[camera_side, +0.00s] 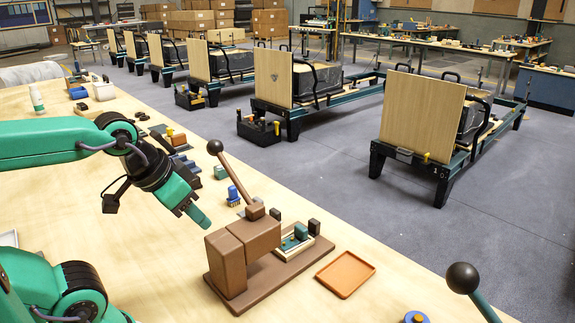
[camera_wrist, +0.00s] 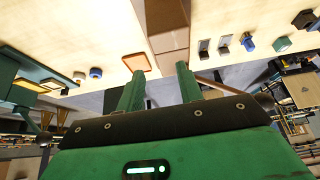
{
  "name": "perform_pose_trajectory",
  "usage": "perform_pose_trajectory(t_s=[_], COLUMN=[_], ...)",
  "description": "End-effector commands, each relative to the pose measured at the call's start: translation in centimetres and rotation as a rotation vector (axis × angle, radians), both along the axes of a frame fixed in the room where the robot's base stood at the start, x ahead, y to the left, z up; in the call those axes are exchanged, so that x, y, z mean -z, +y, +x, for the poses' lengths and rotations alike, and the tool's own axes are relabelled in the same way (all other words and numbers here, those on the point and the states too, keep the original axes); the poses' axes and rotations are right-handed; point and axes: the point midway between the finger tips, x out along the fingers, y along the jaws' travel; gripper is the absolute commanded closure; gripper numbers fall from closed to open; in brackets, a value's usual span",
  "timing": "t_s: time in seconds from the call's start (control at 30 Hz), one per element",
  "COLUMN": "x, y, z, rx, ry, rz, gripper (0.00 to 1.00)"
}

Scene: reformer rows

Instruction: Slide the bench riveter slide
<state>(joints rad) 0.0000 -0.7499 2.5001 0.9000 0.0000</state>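The bench riveter (camera_side: 240,255) is a brown block on a flat brown base, with a lever (camera_side: 232,178) that slants up to a dark ball knob. Its slide (camera_side: 294,244) looks like a pale frame holding a green piece, at the right side of the base. My gripper (camera_side: 203,219) is left of the riveter and above the bench, tilted down and apart from it. In the wrist view my gripper (camera_wrist: 158,72) has two green fingers spread with nothing between them. The brown riveter (camera_wrist: 166,22) shows beyond the fingertips there; I cannot make out the slide in that view.
A shallow orange tray (camera_side: 345,273) lies right of the riveter. Another dark ball knob (camera_side: 462,278) on a green rod stands at lower right, near a blue round part (camera_side: 416,317). A blue part (camera_side: 238,193) and small blocks lie behind. The bench left of the riveter is clear.

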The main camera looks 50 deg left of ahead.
Motion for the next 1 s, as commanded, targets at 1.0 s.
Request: perform_pose_trajectory(t_s=[1.0], x=[-2.6], y=[0.4], z=[12.2], rx=[-0.002], ry=[0.168], rz=[0.004], gripper=[0.49])
